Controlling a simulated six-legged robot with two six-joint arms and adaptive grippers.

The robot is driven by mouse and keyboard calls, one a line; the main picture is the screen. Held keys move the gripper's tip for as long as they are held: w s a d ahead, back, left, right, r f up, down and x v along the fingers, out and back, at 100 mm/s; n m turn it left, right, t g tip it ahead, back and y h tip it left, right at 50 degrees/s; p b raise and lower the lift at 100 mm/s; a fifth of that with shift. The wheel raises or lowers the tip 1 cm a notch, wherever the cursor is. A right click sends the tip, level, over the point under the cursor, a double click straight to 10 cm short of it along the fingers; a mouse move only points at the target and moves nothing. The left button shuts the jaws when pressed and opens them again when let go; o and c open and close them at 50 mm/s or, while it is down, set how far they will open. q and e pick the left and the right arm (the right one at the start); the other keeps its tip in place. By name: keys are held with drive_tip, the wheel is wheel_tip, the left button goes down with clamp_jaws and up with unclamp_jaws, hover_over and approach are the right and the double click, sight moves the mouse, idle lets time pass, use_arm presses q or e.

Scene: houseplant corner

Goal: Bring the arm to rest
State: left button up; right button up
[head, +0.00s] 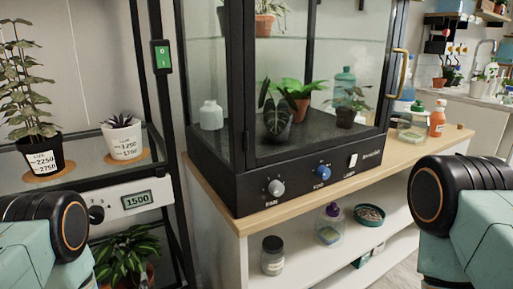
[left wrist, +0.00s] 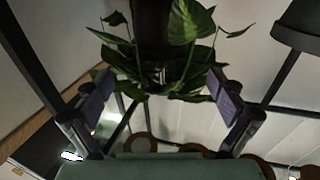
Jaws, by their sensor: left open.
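In the left wrist view my left gripper (left wrist: 161,84) is open, its two fingers spread wide with nothing held between them. A leafy green plant (left wrist: 186,28) shows beyond and between the fingertips; I cannot tell how far off it is. In the head view the left gripper itself does not show; a teal and black part of my left arm (head: 45,228) is at the lower left, in front of the plant rack. A similar part of my right arm (head: 472,200) is at the lower right. The right gripper is out of view.
A glass cabinet (head: 300,160) with knobs stands on a wooden-topped shelf unit (head: 215,195). At left, a rack holds a tall plant in a black pot (head: 40,153), a white pot (head: 122,138) and a panel reading 1500 (head: 137,199). A leafy plant (head: 125,255) sits below.

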sight(127, 266)
use_arm(q)
drive_tip(key=b+x, duration=0.2)
drive_tip(key=x, duration=0.4)
drive_tip(key=shift+w+a+f, duration=0.1)
drive_tip(key=shift+w+f, duration=0.1)
drive_tip(key=shift+w, duration=0.1)
drive_tip(key=shift+w+f+b, duration=0.1)
drive_tip(key=shift+f+b, duration=0.2)
drive_tip(key=shift+b, duration=0.05)
drive_tip(key=shift+r+p, duration=0.3)
drive_tip(key=shift+r, duration=0.2)
drive_tip(key=shift+f, duration=0.1)
